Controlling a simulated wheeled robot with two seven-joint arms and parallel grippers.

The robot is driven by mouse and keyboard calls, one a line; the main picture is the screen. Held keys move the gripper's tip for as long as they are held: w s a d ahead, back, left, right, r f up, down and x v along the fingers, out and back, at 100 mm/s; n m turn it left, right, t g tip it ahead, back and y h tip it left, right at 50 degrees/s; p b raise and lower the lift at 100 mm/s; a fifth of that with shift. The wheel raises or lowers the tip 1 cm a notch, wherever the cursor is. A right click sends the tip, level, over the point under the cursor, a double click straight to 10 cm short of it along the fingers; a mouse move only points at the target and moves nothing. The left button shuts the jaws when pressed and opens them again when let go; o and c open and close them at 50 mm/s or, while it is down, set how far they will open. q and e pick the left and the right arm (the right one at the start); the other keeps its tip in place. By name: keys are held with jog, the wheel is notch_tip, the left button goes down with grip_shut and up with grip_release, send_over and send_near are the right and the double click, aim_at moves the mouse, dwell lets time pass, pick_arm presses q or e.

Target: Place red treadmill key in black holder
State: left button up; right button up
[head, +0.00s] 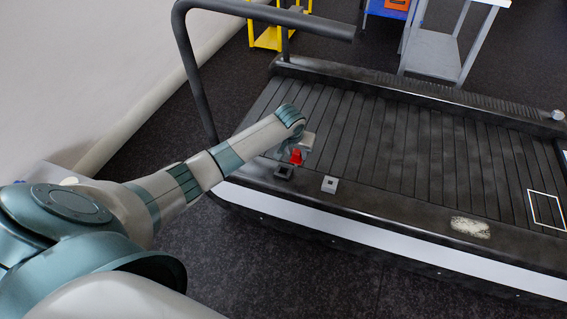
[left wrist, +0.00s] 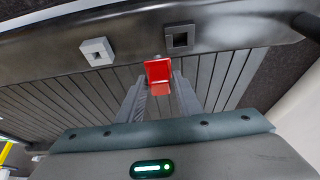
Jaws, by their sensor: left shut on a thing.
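The red treadmill key (head: 296,156) is held in my left gripper (head: 299,150), just above and behind the black holder in the head view. In the left wrist view the red key (left wrist: 158,72) sits between the two fingertips of the left gripper (left wrist: 160,90). The black holder (head: 284,172) is a small dark square socket on the near rail of the treadmill. It also shows in the left wrist view (left wrist: 180,38), a little beyond the key and to its right. The key and the holder look apart. My right gripper is in neither view.
A grey square holder (head: 330,184) stands to the right of the black one on the same rail. The slatted treadmill deck (head: 400,140) lies behind. A dark handrail (head: 190,70) rises at the left. A grey table (head: 432,52) stands at the back.

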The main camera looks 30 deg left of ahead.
pick_arm(q)
jog(key=a+f, duration=0.2)
jog(key=a, duration=0.1)
jog(key=s+a+f, duration=0.1)
jog(key=shift+a, duration=0.4)
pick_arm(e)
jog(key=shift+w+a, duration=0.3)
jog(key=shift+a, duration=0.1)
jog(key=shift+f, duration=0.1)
pick_arm(q)
notch_tip(320, 180, down, 3)
jog(key=shift+r+b, duration=0.1)
jog(key=shift+b, duration=0.4)
jog(key=shift+f, duration=0.6)
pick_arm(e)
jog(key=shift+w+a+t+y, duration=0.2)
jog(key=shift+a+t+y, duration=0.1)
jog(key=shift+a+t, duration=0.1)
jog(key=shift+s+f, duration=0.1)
pick_arm(q)
jog(key=o, duration=1)
jog(key=shift+f, duration=0.1)
jog(key=shift+o, duration=0.2)
